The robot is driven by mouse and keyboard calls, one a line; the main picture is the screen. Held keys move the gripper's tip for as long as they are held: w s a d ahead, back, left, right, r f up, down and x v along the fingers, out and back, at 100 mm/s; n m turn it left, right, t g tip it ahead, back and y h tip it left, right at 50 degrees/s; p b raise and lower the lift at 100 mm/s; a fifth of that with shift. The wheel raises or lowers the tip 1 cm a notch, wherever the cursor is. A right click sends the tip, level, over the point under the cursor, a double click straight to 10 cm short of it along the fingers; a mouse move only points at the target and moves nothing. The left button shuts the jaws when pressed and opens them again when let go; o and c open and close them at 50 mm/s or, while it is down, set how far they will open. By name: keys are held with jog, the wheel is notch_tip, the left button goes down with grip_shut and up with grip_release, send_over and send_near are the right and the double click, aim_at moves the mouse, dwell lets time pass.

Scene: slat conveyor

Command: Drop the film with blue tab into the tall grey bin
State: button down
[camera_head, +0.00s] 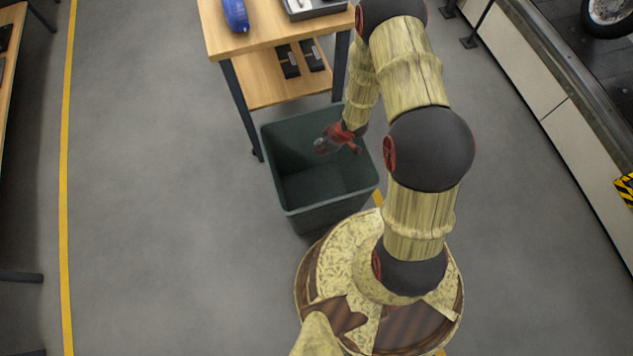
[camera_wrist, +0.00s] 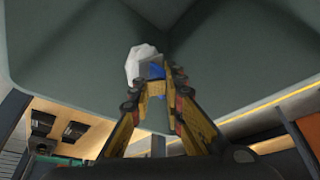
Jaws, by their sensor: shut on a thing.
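The tall bin (camera_head: 287,196), dark grey-green, stands open on the floor below the wooden table. My gripper (camera_head: 325,145) is over the bin's opening, near its upper right side. In the wrist view my gripper (camera_wrist: 156,88) is shut on the film with blue tab (camera_wrist: 142,63), a pale crumpled piece with blue showing between the fingertips. The bin's inner walls (camera_wrist: 75,50) fill most of the wrist view behind it. In the head view the film is too small to make out clearly.
A wooden table (camera_head: 265,42) with a lower shelf stands behind the bin, carrying a blue object (camera_head: 236,15) and a grey tray (camera_head: 315,8). Dark items (camera_head: 288,62) lie on the shelf. A conveyor (camera_head: 560,110) runs along the right. The floor to the left is clear.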

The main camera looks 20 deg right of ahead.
jog(key=c, duration=1.7)
grip_release()
jog(key=v, duration=1.2)
